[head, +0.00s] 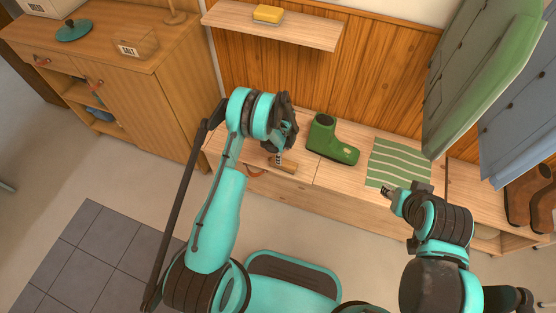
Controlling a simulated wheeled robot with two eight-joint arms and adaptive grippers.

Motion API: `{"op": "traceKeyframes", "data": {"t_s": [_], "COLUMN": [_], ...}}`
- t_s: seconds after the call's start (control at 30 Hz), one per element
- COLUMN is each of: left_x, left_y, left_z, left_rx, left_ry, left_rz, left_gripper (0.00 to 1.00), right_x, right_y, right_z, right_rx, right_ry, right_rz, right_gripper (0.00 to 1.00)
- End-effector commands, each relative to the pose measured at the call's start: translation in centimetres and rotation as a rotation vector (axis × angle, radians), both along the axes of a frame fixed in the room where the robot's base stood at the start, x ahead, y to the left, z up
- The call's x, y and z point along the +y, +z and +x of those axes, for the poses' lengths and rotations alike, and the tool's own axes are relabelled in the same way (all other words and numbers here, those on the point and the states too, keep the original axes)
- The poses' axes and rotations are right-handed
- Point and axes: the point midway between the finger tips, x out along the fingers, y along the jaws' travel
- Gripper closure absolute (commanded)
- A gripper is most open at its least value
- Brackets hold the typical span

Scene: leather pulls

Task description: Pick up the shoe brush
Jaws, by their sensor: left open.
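I cannot tell whether the fingers touch the brush. My right gripper (387,191) is near the bench's front edge, by the striped mat. Its fingers are small in view, and I cannot tell whether they are open or shut.
A green striped mat (399,160) lies right of the boot. A shelf (300,32) with a yellow sponge-like block (268,13) is on the wall above. Green and blue garments (480,85) hang at the right, over brown boots (530,200). A wooden cabinet (150,110) stands at the left.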

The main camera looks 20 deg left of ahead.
Motion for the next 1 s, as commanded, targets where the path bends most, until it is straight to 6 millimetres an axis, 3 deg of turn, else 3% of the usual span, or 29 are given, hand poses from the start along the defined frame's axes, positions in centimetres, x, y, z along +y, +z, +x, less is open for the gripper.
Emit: {"op": "traceKeyframes", "data": {"t_s": [0.37,0.6,0.87,1.0], "left_x": [-0.2,-0.6,-0.6,-0.6], "left_y": [-4.0,-7.7,-8.0,-7.9], "left_z": [0.0,0.1,0.1,0.1], "left_rx": [0.002,0.002,0.002,0.002], "left_ry": [-0.007,-0.006,-0.005,-0.005], "left_rz": [0.000,0.000,0.000,0.000], "left_gripper": [0.34,0.34,0.34,0.69], "right_x": [0.0,0.0,0.0,0.0], "right_y": [-1.8,-3.8,-3.8,-3.8], "right_z": [0.0,0.0,0.0,0.0], "right_rx": [0.000,0.000,0.000,0.000], "right_ry": [0.000,0.000,0.000,0.000], "right_rz": [0.000,0.000,0.000,0.000], "right_gripper": [0.60,0.60,0.60,0.60]}}
